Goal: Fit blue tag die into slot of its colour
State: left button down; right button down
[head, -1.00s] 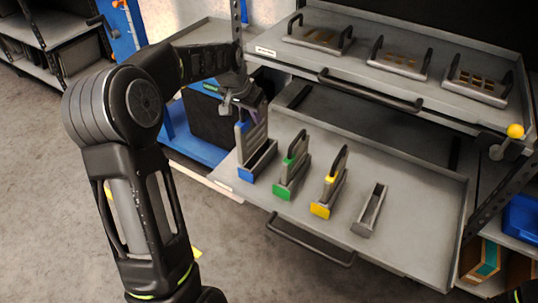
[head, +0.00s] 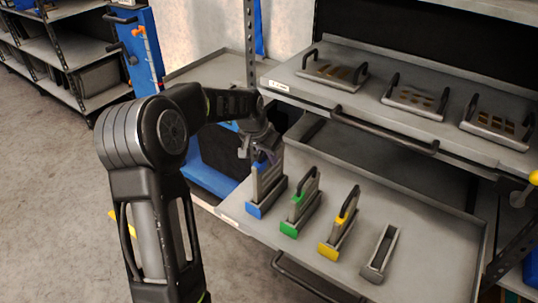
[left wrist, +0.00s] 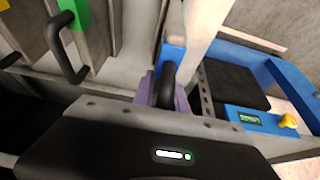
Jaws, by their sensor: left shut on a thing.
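The blue tag die (head: 267,182) is a grey plate with a blue tag and a black handle. It is upright over the blue-fronted slot (head: 253,211), the leftmost on the grey tray. It stands higher than the neighbouring dies do in their slots; how far its lower edge is inside I cannot tell. My left gripper (head: 258,158) is shut on its handle. In the left wrist view the die's handle (left wrist: 167,85) is between the fingers, with the blue tag (left wrist: 172,54) beyond. My right gripper is out of view.
The green die (head: 307,188) and yellow die (head: 347,208) stand in matching slots to the right, close beside. An empty grey holder (head: 381,254) is further right. The upper shelf (head: 440,125) with handled plates overhangs behind. The tray's right part is bare.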

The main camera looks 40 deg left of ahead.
aim_at(269, 169)
pick_arm(q)
jog(key=shift+w, duration=0.1)
jog(key=shift+f+b, duration=0.3)
jog(key=shift+f, duration=2.25)
jog(key=shift+f, duration=0.2)
jog(key=c, duration=1.3)
grip_release()
jog(key=shift+r, duration=0.1)
